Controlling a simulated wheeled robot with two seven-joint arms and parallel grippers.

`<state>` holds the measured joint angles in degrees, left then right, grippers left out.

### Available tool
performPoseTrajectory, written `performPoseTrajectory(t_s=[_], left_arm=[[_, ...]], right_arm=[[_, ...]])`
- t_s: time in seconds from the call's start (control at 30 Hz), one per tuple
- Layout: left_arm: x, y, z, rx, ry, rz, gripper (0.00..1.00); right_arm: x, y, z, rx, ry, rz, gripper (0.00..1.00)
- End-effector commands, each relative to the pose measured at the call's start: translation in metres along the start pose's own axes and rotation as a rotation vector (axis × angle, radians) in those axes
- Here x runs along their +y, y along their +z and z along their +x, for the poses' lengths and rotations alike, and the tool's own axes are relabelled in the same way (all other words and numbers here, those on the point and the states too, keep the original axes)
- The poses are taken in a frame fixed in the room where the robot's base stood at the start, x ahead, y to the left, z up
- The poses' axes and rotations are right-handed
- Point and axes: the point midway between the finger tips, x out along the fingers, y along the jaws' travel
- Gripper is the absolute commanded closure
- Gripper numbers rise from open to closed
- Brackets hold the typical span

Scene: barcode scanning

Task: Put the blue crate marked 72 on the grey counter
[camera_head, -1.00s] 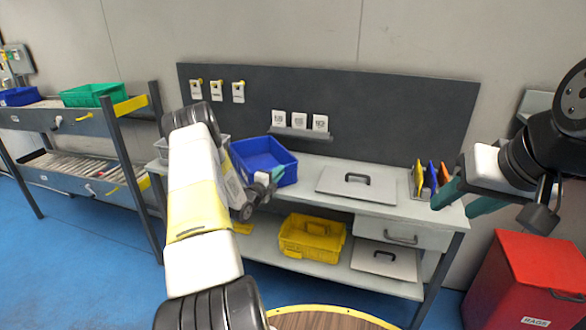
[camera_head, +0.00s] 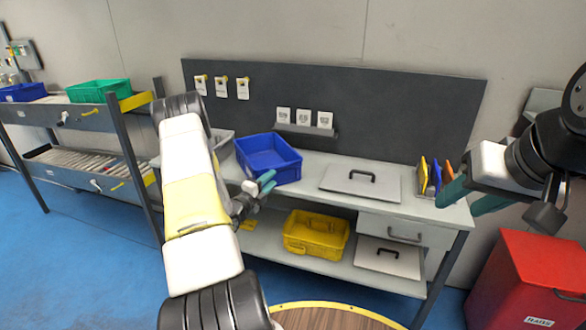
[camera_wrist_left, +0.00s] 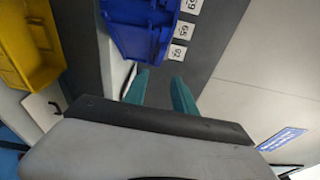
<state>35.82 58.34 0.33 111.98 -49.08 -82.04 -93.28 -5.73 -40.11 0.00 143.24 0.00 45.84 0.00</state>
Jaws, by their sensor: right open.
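A blue crate (camera_head: 268,168) stands upright on the grey counter (camera_head: 312,200), left of its middle; no number is readable on it. It also shows in the left wrist view (camera_wrist_left: 145,38). My right gripper (camera_head: 462,196) is open and empty near the counter's right end. Another blue crate (camera_head: 22,92) sits on the left rack.
A grey lid (camera_head: 345,185) lies right of the crate, with a file holder (camera_head: 424,188) beyond it. A grey bin (camera_head: 216,143) is partly hidden behind my left arm. A yellow crate (camera_head: 316,240) is on the lower shelf. A red bin (camera_head: 520,285) stands right.

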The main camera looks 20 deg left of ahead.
Motion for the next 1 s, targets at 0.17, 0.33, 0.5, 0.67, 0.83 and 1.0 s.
performPoseTrajectory(t_s=[0.17,0.33,0.5,0.67,0.83,1.0], left_arm=[[0.000,0.000,-0.025,-0.001,0.001,0.000,0.68],[-0.010,0.000,-0.025,-0.001,0.023,-0.011,0.68],[-0.059,0.000,0.000,-0.042,0.149,-0.098,0.68],[-0.123,-0.010,0.009,-0.153,0.295,-0.272,0.68],[-0.188,-0.037,-0.014,-0.304,0.404,-0.512,0.68],[-0.241,-0.081,-0.064,-0.458,0.482,-0.799,0.68]], right_arm=[[0.000,0.000,0.000,0.000,0.000,0.000,0.55],[0.000,0.000,0.000,0.000,0.000,0.000,0.55],[0.000,0.000,0.000,0.000,0.000,0.000,0.55],[0.000,0.000,0.000,0.000,0.000,0.000,0.55],[0.000,0.000,0.000,0.000,0.000,0.000,0.55],[0.000,0.000,0.000,0.000,0.000,0.000,0.55]])
